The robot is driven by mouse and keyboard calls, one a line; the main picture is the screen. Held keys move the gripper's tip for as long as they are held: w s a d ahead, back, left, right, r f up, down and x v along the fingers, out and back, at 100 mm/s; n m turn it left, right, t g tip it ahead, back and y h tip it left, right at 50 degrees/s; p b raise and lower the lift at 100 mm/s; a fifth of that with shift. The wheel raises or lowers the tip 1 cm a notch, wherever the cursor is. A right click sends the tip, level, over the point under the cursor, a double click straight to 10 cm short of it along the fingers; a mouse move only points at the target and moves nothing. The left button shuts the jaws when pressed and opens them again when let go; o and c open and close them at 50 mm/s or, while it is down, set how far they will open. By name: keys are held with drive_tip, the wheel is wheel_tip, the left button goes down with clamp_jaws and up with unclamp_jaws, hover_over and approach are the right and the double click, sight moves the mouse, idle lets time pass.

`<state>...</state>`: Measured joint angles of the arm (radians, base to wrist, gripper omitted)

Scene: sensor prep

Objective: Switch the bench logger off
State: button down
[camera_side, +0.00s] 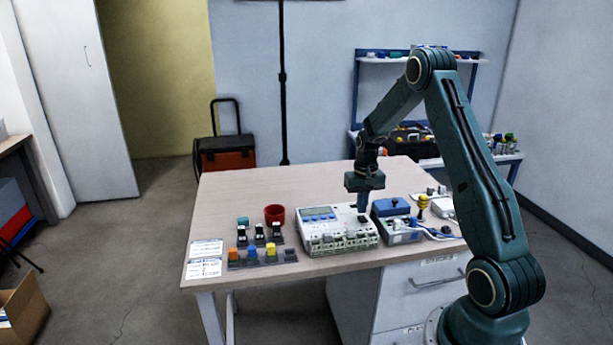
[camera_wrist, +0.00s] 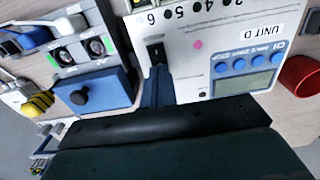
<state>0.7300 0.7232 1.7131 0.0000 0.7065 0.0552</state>
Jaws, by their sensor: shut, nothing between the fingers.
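The bench logger (camera_side: 338,230) is a white unit with a display and a row of terminals along its front, standing on the table. In the wrist view the logger (camera_wrist: 205,65) is marked "UNIT D" and has blue buttons beside its display (camera_wrist: 243,84). A black rocker switch (camera_wrist: 156,52) sits near its edge, in line with my fingertips. My gripper (camera_side: 362,208) points down over the logger's right end, shut and empty. Its blue fingers (camera_wrist: 159,72) end right by the switch. I cannot tell whether they touch it, or which way the rocker is tilted.
A blue-lidded box (camera_side: 391,207) with a black knob stands close on the logger's right. A yellow ribbed part (camera_side: 422,203) is beyond it. A red cup (camera_side: 275,214) and several small coloured connectors (camera_side: 262,254) are to the left. Paper sheets (camera_side: 205,258) lie at the table's left edge.

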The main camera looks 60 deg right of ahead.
sight(360, 217)
drive_tip(key=shift+r, duration=2.75)
drive_tip(key=shift+r, duration=0.1)
drive_tip(key=s+a+r+n+t+h, duration=0.1)
drive_tip(key=s+a+r+n+t, duration=0.2)
drive_tip(key=a+r, duration=1.45)
drive_tip(key=s+a+n+t, duration=0.1)
drive_tip(key=s+a+n, duration=0.2)
drive_tip(key=s+a, duration=0.4)
drive_tip(key=s+a+r+n+t+y, duration=0.1)
drive_tip(key=s+a+n, duration=0.2)
drive_tip(key=s+a, duration=0.5)
drive_tip(key=shift+s+r+t, duration=0.3)
drive_tip(key=shift+s, duration=0.05)
